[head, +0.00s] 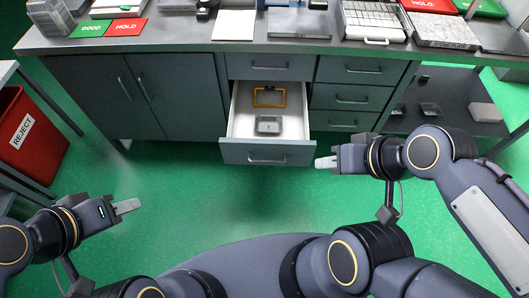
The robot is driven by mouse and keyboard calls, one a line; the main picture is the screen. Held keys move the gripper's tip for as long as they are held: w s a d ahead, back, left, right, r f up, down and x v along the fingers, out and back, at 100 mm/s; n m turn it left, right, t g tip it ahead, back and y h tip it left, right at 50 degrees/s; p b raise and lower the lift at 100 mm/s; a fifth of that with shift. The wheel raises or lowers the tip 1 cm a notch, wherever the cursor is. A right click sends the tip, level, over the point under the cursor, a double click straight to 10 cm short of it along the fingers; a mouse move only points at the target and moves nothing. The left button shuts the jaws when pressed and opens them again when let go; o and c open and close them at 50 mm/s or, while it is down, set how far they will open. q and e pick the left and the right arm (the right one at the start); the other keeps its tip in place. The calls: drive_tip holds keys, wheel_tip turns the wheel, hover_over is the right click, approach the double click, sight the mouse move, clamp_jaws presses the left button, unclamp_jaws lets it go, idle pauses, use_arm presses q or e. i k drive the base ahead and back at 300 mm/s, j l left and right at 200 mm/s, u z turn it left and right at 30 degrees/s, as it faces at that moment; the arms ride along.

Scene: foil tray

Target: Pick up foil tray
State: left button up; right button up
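A small grey, tray-like object (268,124) lies in the open drawer (238,127), near its front; it looks like the foil tray, but it is too small to be sure. My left gripper (127,207) is over the green floor at the left, well away from the drawer and empty. My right gripper (325,162) is just right of the drawer's front corner, apart from the object, and holds nothing visible. The fingers of each overlap from this angle, so their opening does not show.
A yellow-framed item (269,97) lies behind the grey object in the drawer. The counter (190,40) above carries boxes, plates and red and green signs. A red reject bin (38,145) stands at the left. An open shelf (450,125) is at the right. The floor before the drawer is clear.

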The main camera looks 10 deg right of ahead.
sight(263, 123)
drive_tip(key=i+j+z, duration=0.2)
drive_tip(key=i+j, duration=0.15)
drive_tip(key=i+j+z, duration=0.15)
drive_tip(key=i+j, duration=0.25)
drive_tip(key=i+j+z, duration=0.35)
drive_tip(key=i+j, duration=0.25)
drive_tip(key=j, duration=0.3)
